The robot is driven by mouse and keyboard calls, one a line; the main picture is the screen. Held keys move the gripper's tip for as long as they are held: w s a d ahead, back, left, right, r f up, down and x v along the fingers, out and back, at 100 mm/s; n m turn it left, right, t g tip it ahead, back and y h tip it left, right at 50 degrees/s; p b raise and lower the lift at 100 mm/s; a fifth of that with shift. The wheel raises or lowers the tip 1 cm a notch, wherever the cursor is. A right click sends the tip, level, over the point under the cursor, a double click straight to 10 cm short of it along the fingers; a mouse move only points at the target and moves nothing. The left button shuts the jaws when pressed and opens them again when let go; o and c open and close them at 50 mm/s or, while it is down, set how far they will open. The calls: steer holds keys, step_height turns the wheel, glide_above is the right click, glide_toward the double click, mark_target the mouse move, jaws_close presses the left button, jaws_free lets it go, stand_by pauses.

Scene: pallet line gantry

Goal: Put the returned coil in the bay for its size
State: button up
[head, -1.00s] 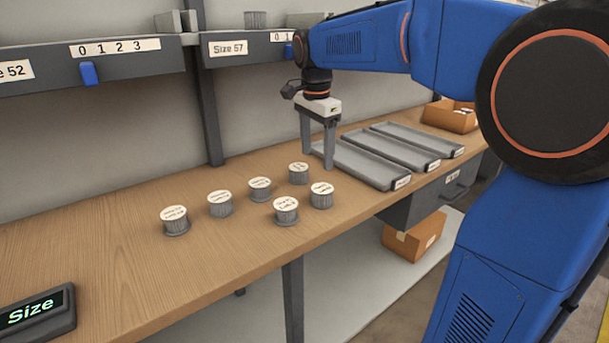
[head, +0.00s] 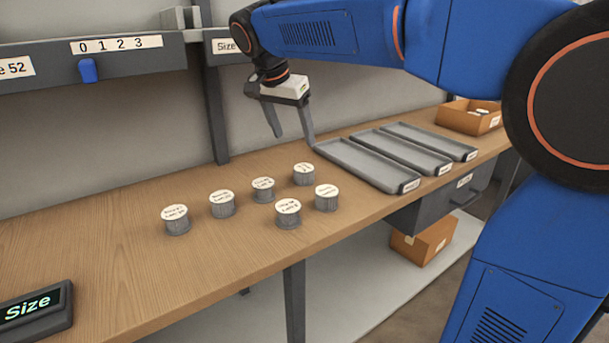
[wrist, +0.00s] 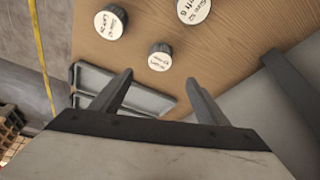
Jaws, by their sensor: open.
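Several grey ribbed coils with white labelled tops stand upright on the wooden bench, among them a far-left coil (head: 176,219), a front coil (head: 288,214), a right coil (head: 326,197) and a back coil (head: 304,174). Their label text is too small to read surely. My gripper (head: 292,140) is open and empty, above the bench behind the coils and tilted. In the wrist view my gripper (wrist: 158,88) shows nothing between its fingers; a coil (wrist: 160,57) is beyond them. The left shelf bay (head: 90,62) is marked Size 52; the neighbouring bay's label (head: 224,46) is partly hidden by my arm.
Three grey trays (head: 355,168) lie side by side on the bench at right. An orange box (head: 468,116) stands behind them. A display (head: 36,310) reading "Size" sits front left. A grey post (head: 215,120) rises behind the coils.

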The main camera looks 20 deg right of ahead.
mark_target(303, 168)
steer(key=x, duration=1.4)
steer(key=shift+s+a+f, duration=0.15)
steer(key=c, duration=1.5)
